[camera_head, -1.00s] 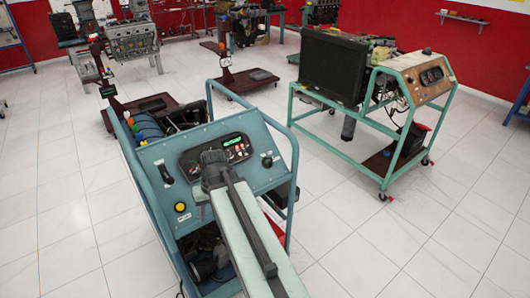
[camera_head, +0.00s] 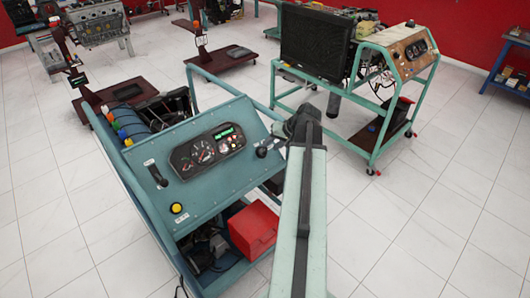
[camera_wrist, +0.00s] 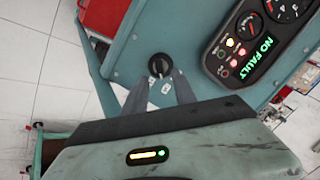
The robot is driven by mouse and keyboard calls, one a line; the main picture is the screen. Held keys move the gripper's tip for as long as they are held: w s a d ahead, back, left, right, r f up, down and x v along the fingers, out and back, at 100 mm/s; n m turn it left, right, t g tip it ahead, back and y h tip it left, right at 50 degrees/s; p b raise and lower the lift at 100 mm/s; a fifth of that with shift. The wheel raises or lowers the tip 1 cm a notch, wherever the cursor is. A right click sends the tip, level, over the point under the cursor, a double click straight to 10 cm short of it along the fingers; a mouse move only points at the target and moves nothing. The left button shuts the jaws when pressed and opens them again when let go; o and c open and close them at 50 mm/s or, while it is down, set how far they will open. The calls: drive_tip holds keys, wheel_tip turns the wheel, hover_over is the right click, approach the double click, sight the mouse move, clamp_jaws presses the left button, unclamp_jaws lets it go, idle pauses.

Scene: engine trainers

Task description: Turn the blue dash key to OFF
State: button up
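The blue trainer's dash panel (camera_head: 205,180) stands in front of me, tilted. Its dark round key switch (camera_head: 262,152) is near the panel's right edge. In the wrist view the key (camera_wrist: 160,66) has a light mark on its face, and small white labels (camera_wrist: 166,88) lie just below it. My gripper (camera_wrist: 160,77) is open, with one finger to the left and one to the right, just below the key. I cannot tell whether either finger touches it. In the head view my arm hides the gripper's fingers.
A gauge cluster (camera_head: 208,147) with a green display sits left of the key; up close the display reads NO FAULT (camera_wrist: 259,60). A yellow button (camera_head: 176,208) and a black lever (camera_head: 157,175) are further left. A red box (camera_head: 253,228) sits below. Another trainer (camera_head: 395,85) stands behind right.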

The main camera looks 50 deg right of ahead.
sight(267, 148)
drive_tip(key=b+x, duration=0.3)
drive_tip(key=x, duration=0.2)
drive_tip(key=shift+f, duration=0.15)
drive_tip(key=shift+a, duration=0.1)
